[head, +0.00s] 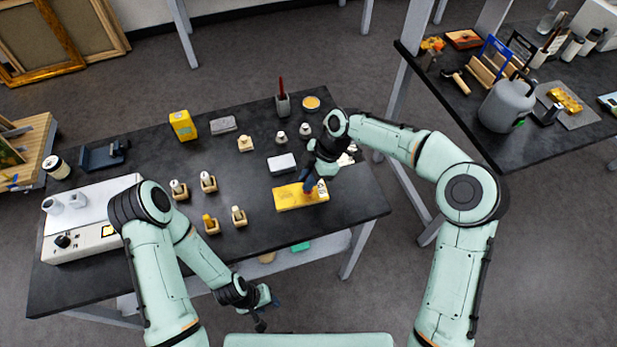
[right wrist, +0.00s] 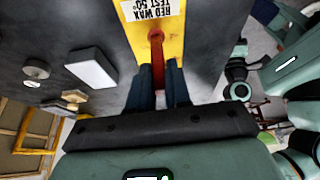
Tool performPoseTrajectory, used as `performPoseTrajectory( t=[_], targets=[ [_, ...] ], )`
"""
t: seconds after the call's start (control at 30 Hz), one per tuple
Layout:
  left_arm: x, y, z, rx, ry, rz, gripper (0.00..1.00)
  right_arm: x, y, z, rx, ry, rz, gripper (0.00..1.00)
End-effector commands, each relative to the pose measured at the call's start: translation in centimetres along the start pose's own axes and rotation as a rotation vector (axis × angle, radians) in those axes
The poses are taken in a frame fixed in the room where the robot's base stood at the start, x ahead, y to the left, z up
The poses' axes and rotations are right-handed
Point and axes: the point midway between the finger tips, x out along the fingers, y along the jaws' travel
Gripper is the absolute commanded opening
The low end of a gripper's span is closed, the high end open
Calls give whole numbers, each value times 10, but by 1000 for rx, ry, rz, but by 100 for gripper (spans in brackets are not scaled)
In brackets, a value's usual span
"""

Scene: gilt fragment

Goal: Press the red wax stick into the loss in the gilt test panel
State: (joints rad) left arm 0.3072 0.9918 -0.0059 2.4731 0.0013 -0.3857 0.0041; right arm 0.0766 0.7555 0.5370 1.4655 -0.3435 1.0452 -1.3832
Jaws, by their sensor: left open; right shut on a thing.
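The gilt test panel (head: 290,199) is a yellow-gold slab lying flat near the right front of the dark table. In the right wrist view the panel (right wrist: 173,42) carries a white label reading "RED WAX TEST 50°". My right gripper (head: 311,184) is over the panel's right part, shut on the red wax stick (right wrist: 157,62). The stick points at the panel below the label; I cannot tell whether its tip touches. The loss is not visible, perhaps behind the stick. My left gripper (head: 268,311) is open and empty, off the table's front edge.
A white block (head: 282,163) lies just behind the panel. Several small bottles in wooden holders (head: 211,224) stand to its left. A grey cup (head: 283,104) with a red stick-like thing stands at the back. The table's front right corner is clear.

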Motion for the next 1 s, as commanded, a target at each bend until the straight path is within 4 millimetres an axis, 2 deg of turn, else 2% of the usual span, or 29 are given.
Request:
performPoseTrajectory(
  t=[0.17,0.8,1.0],
  targets=[
    [-2,1,-1,0,2,1,43,-2,0,0,1,-1,-1,0],
    [-20,14,-20,9,25,9,43,-43,1,-19,-1,-1,2,0],
    [-20,14,-21,9,26,9,43,-46,0,-21,0,0,0,0]
  ],
)
